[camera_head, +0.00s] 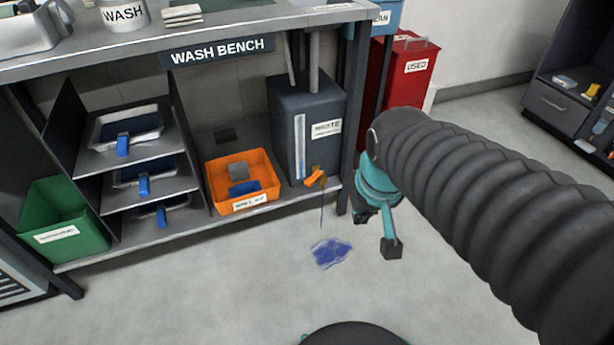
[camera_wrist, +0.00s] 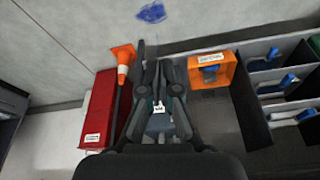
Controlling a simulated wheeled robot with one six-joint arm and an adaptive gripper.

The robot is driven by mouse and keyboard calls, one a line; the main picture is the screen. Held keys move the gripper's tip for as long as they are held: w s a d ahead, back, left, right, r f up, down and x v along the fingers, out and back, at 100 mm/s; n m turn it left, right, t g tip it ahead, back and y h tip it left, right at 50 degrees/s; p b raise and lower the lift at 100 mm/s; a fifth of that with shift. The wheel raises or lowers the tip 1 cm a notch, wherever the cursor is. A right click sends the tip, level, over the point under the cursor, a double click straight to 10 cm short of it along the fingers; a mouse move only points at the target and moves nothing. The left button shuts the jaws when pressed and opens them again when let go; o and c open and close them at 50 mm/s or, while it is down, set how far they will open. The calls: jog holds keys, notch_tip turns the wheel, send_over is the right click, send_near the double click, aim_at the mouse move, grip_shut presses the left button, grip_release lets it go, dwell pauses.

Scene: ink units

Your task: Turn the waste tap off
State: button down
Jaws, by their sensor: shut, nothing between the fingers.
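The waste tank (camera_head: 307,130) is a dark grey box with a WASTE label, under the right end of the wash bench. Its small orange tap (camera_head: 315,178) sits low on the front, and a thin blue stream falls from it to a blue puddle (camera_head: 330,253) on the floor. My gripper (camera_head: 378,236) is shut and empty, to the right of the tap and apart from it in the head view. In the wrist view my gripper's fingers (camera_wrist: 158,78) fill the middle. The puddle (camera_wrist: 152,13) shows beyond them; the tap cannot be made out there.
An orange tray (camera_head: 242,205) stands left of the tank. Shelves with blue-handled trays and a green bin (camera_head: 65,220) are further left. A red USED bin (camera_head: 410,70) stands behind the bench's right leg. An orange cone (camera_wrist: 123,58) shows near it.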

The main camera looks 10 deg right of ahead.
jog(key=w+a+f+n+g+y+b, duration=0.1)
jog(key=w+f+b, duration=0.1)
jog(key=w+f, duration=0.75)
jog(key=w+a+f+n+g+b, duration=0.15)
jog(key=w+f, duration=0.45)
jog(key=w, duration=0.7)
jog(key=w+f+n+y+b, duration=0.1)
jog(key=w+f+b, duration=0.1)
jog(key=w+f, duration=0.75)
jog(key=w+a+r+n+t, duration=0.1)
jog(key=w+r+n, duration=0.3)
jog(key=w, duration=0.6)
jog(key=shift+w+a+n+t+y, duration=0.2)
jog(key=shift+n+t+y, duration=0.1)
jog(key=shift+n+t, duration=0.2)
jog(key=shift+f, duration=0.1)
